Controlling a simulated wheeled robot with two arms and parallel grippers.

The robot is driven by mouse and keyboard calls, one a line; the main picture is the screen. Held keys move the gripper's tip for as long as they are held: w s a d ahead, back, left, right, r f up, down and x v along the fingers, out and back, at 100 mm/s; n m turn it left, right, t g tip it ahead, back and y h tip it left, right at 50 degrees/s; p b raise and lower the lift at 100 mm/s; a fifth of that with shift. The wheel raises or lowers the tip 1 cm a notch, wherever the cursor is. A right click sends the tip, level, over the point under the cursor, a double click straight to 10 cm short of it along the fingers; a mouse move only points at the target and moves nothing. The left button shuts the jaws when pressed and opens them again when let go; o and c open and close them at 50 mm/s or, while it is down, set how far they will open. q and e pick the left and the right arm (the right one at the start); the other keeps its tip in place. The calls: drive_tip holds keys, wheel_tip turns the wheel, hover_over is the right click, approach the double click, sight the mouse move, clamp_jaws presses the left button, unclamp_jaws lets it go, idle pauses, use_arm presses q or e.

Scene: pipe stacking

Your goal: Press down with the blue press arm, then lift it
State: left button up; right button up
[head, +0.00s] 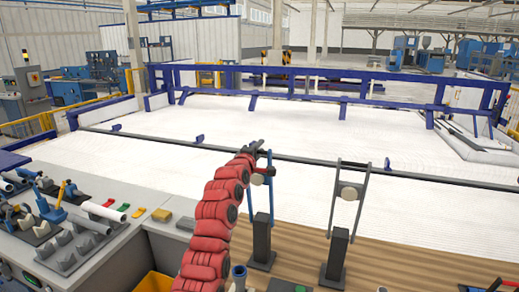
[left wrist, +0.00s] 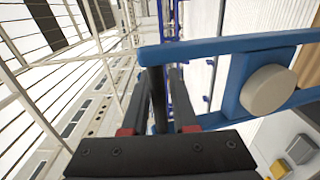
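The blue press arm (head: 270,182) stands near upright on a black post (head: 261,242) in the head view, with a round cream knob between its bars. My left gripper (head: 257,149), on the red arm, is at its top end. In the left wrist view, the blue press arm (left wrist: 225,48) reaches in from the right as two bars with the cream knob between them. Its dark cross handle (left wrist: 157,95) lies between the fingers of my left gripper (left wrist: 158,85), which look closed on it. My right gripper is not in view.
A second press with a grey arm (head: 334,200) stands to the right on the wooden bench top (head: 400,262). On the left, a grey bench (head: 140,235) carries grey V-shaped holders (head: 75,250), pipe parts and coloured blocks. A white floor area with blue rails (head: 330,88) lies beyond.

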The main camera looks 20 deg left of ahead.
use_arm(q)
clamp_jaws()
idle(1.1)
